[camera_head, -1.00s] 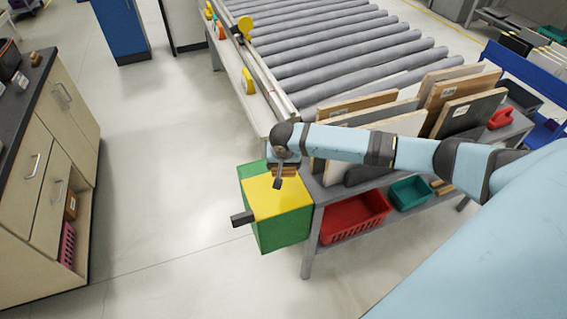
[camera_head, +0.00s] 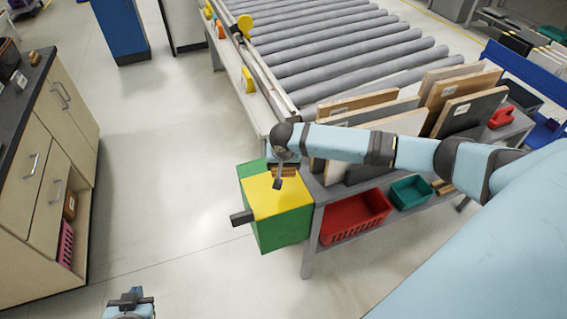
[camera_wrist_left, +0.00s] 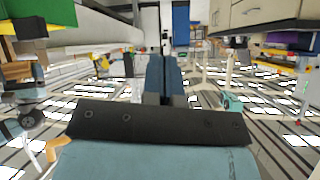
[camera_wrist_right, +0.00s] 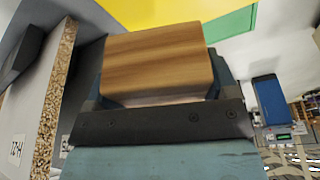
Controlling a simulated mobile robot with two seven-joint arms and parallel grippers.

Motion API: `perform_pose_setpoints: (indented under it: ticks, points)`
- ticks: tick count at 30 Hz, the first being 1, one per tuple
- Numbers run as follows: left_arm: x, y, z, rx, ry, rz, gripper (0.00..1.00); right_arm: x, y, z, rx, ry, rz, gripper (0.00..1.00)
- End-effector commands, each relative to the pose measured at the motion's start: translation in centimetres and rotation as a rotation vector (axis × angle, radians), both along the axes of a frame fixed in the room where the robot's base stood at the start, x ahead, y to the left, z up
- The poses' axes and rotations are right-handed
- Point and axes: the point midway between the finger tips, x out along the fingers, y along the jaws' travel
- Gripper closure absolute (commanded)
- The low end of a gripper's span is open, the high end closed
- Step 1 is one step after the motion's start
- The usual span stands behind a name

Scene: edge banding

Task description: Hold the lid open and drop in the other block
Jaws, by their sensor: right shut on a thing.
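A green bin with a yellow lid (camera_head: 280,197) stands at the left end of the rack. The lid looks down, and a dark handle (camera_head: 241,218) sticks out at its left side. My right gripper (camera_head: 282,172) is over the back part of the lid, shut on a wooden block (camera_wrist_right: 158,62); whether the block touches the lid I cannot tell. My left gripper (camera_head: 130,297) is at the bottom edge, low and well away from the bin. In the left wrist view its fingers (camera_wrist_left: 162,78) are together with nothing visible between them.
A rack holds upright boards (camera_head: 470,112), with a red basket (camera_head: 354,218) and a teal bin (camera_head: 410,192) on its lower shelf. A roller conveyor (camera_head: 340,45) lies behind. A cabinet (camera_head: 50,150) stands left. The floor between cabinet and bin is clear.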

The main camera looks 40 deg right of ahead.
Motion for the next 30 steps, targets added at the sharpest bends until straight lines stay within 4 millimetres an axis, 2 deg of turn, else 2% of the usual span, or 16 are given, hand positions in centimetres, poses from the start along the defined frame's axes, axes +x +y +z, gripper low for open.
perform_pose_setpoints:
  ticks: [1,8,11,13,17,21,24,27,30]
  points:
    - [2.4,-0.8,1.1,0.032,-0.02,-0.012,1.0,0.0,0.0,0.0,0.0,0.0,0.0,0.47]
    - [11.1,-3.9,6.1,0.202,-0.077,-0.043,1.0,0.0,0.0,0.0,0.0,0.0,0.0,0.47]
    - [14.0,-6.6,8.3,0.239,-0.08,-0.046,1.0,0.0,0.0,0.0,0.0,0.0,0.0,0.47]
    - [14.9,-9.9,9.1,0.22,-0.051,-0.046,1.0,0.0,0.0,0.0,0.0,0.0,0.0,0.47]
    - [13.8,-16.3,8.4,0.128,0.049,-0.034,1.0,0.0,0.0,0.0,0.0,0.0,0.0,0.47]
    - [10.8,-22.4,6.7,0.034,0.173,-0.002,1.0,0.0,0.0,0.0,0.0,0.0,0.0,0.47]
    - [8.4,-26.0,5.4,-0.014,0.258,0.037,1.0,0.0,0.0,0.0,0.0,0.0,0.0,0.47]
    - [6.1,-28.7,4.2,-0.043,0.326,0.085,1.0,0.0,0.0,0.0,0.0,0.0,0.0,0.47]
    - [4.3,-30.4,3.1,-0.057,0.375,0.136,1.0,0.0,0.0,0.0,0.0,0.0,0.0,0.47]
